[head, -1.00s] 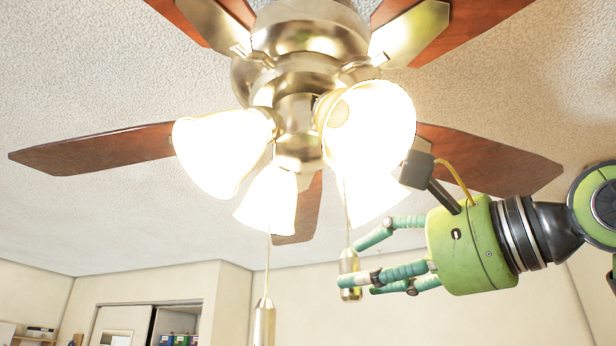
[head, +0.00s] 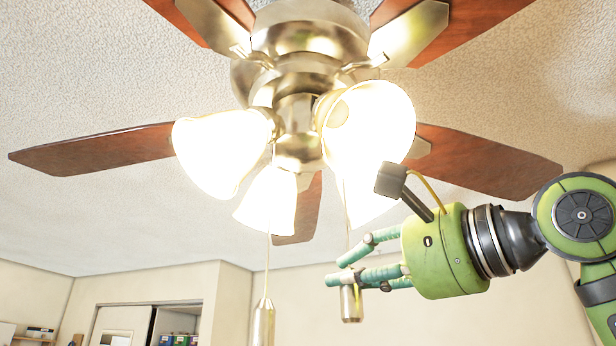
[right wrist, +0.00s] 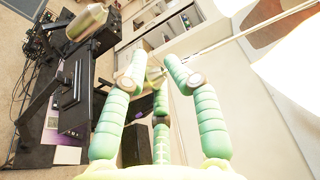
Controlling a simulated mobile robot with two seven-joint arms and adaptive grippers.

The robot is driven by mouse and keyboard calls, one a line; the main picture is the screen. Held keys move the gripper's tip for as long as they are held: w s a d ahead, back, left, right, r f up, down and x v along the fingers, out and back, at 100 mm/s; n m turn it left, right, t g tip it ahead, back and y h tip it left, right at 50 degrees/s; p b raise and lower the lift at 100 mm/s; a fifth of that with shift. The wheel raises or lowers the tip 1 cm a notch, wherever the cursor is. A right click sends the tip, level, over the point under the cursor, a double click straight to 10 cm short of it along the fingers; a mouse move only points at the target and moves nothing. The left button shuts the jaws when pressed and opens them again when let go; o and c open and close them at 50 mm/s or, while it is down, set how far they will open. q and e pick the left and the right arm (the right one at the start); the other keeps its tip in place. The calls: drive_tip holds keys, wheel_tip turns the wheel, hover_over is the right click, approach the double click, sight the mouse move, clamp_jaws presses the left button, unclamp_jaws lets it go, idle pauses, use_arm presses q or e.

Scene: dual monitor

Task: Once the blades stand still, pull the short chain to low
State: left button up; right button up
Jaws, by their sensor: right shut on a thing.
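The ceiling fan (head: 308,40) has brown blades (head: 95,153) that look sharp and still. Two pull chains with metal fobs hang below its lit lamps. The short chain (head: 347,225) hangs at the right. Its fob (head: 351,306) is between the green fingers of my right gripper (head: 343,273), which is shut on it; the fob's lower end shows below the fingers. In the right wrist view the fob (right wrist: 155,76) is partly hidden by the fingers. The longer chain (head: 268,265) ends in a free fob (head: 263,324) left of the gripper. My left gripper is out of view.
Glowing lamp shades (head: 370,125) hang just above my right gripper. The free fob also shows in the right wrist view (right wrist: 87,22), close to the fingers. A desk with dark monitors (right wrist: 75,98) stands far below. The air under the gripper is clear.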

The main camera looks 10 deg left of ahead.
drive_tip(key=shift+w+a+f, duration=0.15)
drive_tip(key=shift+a+f, duration=0.05)
drive_tip(key=shift+f, duration=0.15)
drive_tip(key=shift+r, duration=1.4)
drive_tip(key=o, duration=1)
drive_tip(key=shift+c, duration=0.2)
drive_tip(key=shift+o, duration=0.3)
drive_tip(key=shift+w+a, duration=0.25)
drive_tip(key=shift+a, duration=0.15)
drive_tip(key=b+v, duration=0.2)
drive_tip(key=v, duration=0.6)
drive_tip(key=shift+s+d, duration=0.2)
drive_tip(key=shift+d, duration=0.1)
drive_tip(key=shift+a+r, duration=0.1)
drive_tip(key=shift+r, duration=0.05)
